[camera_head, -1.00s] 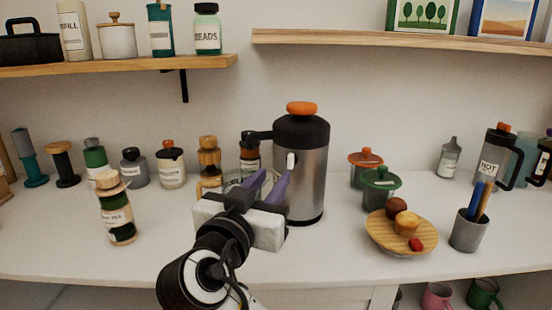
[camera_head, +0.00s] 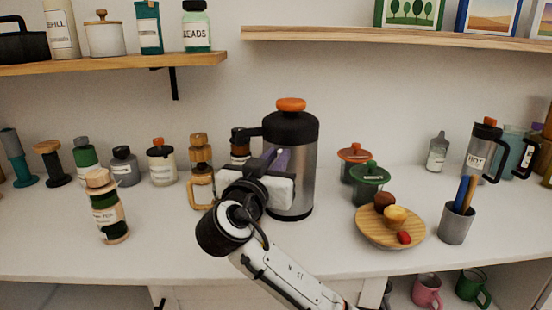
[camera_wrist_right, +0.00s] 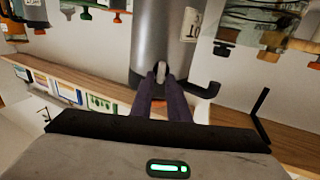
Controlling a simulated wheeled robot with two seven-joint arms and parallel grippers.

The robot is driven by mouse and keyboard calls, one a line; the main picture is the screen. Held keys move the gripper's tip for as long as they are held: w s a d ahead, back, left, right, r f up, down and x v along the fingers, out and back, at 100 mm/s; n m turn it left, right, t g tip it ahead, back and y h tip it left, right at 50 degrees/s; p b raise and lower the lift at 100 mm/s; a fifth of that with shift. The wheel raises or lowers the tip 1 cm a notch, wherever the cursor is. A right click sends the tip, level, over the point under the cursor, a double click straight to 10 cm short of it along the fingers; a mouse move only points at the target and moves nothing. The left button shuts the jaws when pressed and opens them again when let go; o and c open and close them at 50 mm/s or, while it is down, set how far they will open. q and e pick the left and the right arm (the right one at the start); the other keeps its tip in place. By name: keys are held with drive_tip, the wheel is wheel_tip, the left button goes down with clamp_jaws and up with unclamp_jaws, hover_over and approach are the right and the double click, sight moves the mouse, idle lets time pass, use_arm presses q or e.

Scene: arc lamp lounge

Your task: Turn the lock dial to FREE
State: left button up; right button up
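The steel canister (camera_head: 303,175) with a black top and orange knob stands on the white counter; it fills the upper middle of the right wrist view (camera_wrist_right: 150,35). The lock dial (camera_wrist_right: 160,68) shows there as a small pale knob on the steel wall. My right gripper (camera_head: 275,158) is at the canister's front, its purple fingers (camera_wrist_right: 161,80) reaching the dial from both sides and appearing closed on it. The fingers hide the dial in the head view. I cannot read any dial marking. My left gripper is not in view.
A wooden plate (camera_head: 372,233) with food and a grey cup (camera_head: 456,222) stand to the right. A green lidded jar (camera_head: 369,187) is close to the canister. A bottle with a wooden top (camera_head: 107,210) stands at left. Shelves run above.

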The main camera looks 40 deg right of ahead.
clamp_jaws()
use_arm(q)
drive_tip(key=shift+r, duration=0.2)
use_arm(e)
drive_tip(key=n+p, duration=0.2)
drive_tip(key=shift+a+r+n, duration=0.1)
drive_tip(key=shift+n, duration=0.2)
use_arm(q)
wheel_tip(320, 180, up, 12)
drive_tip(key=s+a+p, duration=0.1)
drive_tip(key=p, duration=1.3)
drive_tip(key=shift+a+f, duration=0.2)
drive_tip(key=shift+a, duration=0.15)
use_arm(e)
drive_tip(key=shift+w+a+f+n, duration=0.1)
drive_tip(key=shift+w+f+n, duration=0.1)
drive_tip(key=shift+n, duration=2.4)
drive_tip(key=shift+w+a+f+n, duration=0.1)
drive_tip(key=shift+f+n, duration=0.15)
drive_tip(key=shift+n, duration=2.35)
drive_tip(key=shift+w+a+f+n, duration=0.1)
drive_tip(key=shift+f+n, duration=0.1)
drive_tip(key=shift+n, duration=2.4)
